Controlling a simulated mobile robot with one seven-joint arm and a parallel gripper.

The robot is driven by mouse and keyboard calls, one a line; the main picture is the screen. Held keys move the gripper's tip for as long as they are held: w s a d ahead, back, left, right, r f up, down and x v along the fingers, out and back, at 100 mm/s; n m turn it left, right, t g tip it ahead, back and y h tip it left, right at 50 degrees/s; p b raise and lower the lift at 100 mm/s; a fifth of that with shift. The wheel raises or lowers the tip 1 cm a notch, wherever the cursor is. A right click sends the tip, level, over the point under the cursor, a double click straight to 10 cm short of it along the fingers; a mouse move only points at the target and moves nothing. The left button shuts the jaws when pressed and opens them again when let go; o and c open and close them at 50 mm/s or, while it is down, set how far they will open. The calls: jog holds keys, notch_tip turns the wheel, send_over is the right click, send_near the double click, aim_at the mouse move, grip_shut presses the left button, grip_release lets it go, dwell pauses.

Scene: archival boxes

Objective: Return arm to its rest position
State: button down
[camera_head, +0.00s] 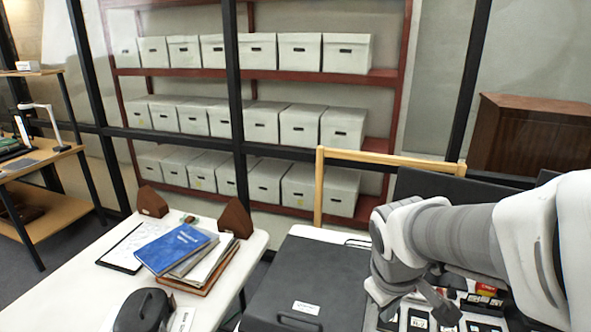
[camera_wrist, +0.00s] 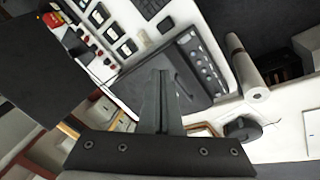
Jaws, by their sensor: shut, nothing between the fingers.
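My arm comes in from the right edge in the head view and bends down over the table at the lower right. My gripper (camera_head: 432,300) points downward there, partly hidden behind my own wrist. In the wrist view, my gripper (camera_wrist: 161,75) shows its fingers together with nothing between them. It hangs above a dark flat box or case (camera_wrist: 205,68), which lies on the white table. I cannot tell the exact height between the fingertips and the case.
A dark grey box (camera_head: 300,275) stands near my arm. A blue book (camera_head: 175,248) lies on papers on the left white table (camera_head: 75,300). A wooden frame (camera_head: 390,157) and a black panel stand behind the arm. Shelves of white archival boxes (camera_head: 257,50) line the back.

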jog(key=s+a+r+m+t+y, duration=0.1)
jog(key=s+r+m+t, duration=0.1)
jog(key=s+r+m, duration=0.45)
jog(key=w+f+n+g+b, duration=0.1)
jog(key=w+f+n+b, duration=0.3)
jog(key=f+b, duration=0.5)
jog(key=w+a+f+n+g+b, duration=0.1)
jog(key=w+f+n+b, duration=0.4)
jog(key=f, duration=1.2)
jog(key=w+a+f+n+g+b, duration=0.1)
jog(key=w+f+n+b, duration=0.3)
jog(key=f+b, duration=0.9)
jog(key=shift+w+f+n+b, duration=0.15)
jog(key=shift+f+n+b, duration=0.25)
jog(key=shift+n, duration=0.65)
jog(key=shift+r+g, duration=0.1)
jog(key=shift+g, duration=0.2)
